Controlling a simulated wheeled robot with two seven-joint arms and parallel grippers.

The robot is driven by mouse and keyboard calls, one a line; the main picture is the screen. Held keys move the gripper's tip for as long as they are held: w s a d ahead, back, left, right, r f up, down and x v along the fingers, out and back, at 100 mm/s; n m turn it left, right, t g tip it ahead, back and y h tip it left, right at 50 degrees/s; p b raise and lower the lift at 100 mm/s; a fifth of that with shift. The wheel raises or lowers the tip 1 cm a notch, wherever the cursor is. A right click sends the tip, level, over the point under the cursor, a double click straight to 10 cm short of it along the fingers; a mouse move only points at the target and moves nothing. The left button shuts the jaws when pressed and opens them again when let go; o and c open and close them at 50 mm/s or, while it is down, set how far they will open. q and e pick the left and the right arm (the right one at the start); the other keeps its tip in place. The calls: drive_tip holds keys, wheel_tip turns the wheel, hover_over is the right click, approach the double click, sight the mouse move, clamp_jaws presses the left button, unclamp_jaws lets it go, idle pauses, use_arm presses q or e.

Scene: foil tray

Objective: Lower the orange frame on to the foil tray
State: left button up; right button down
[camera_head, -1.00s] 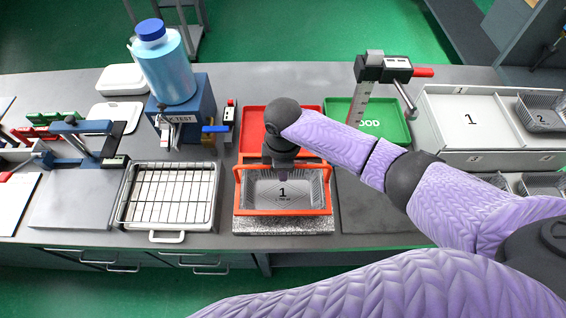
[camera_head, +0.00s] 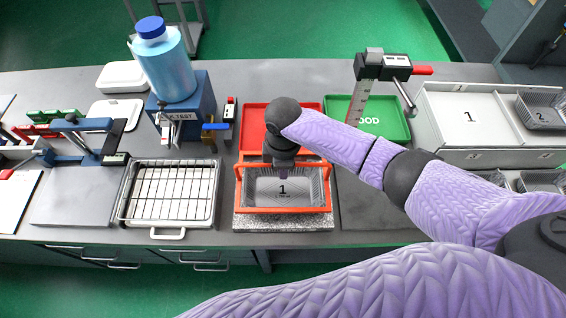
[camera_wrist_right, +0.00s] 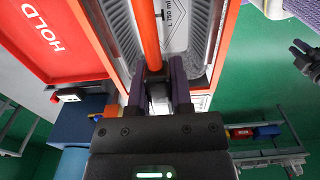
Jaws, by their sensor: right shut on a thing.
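The orange frame (camera_head: 283,210) has a raised bar handle across its top and surrounds the foil tray (camera_head: 262,188), which is marked 1. The frame looks level over the tray's rim; I cannot tell whether they touch. My right gripper (camera_head: 283,168) is above the middle of the tray, shut on the bar of the frame. In the right wrist view, the dark fingers of my right gripper (camera_wrist_right: 157,85) close around the orange bar, and the ribbed foil tray (camera_wrist_right: 201,22) shows beyond it. My left gripper is out of view.
The foil tray is above a speckled slab (camera_head: 283,223). A red tray (camera_head: 252,122) marked HOLD and a green tray (camera_head: 395,125) lie behind. A wire rack (camera_head: 172,192) stands left, a dark mat (camera_head: 380,213) right. A blue stand with a bottle (camera_head: 168,80) rises behind left.

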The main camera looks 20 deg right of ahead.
drive_tip(key=shift+f+b, duration=0.5)
drive_tip(key=shift+f, duration=0.2)
idle(0.6)
drive_tip(key=shift+c, duration=2.2)
unclamp_jaws()
wheel_tip(320, 180, up, 10)
drive_tip(key=p, duration=0.2)
drive_tip(key=shift+p, duration=0.3)
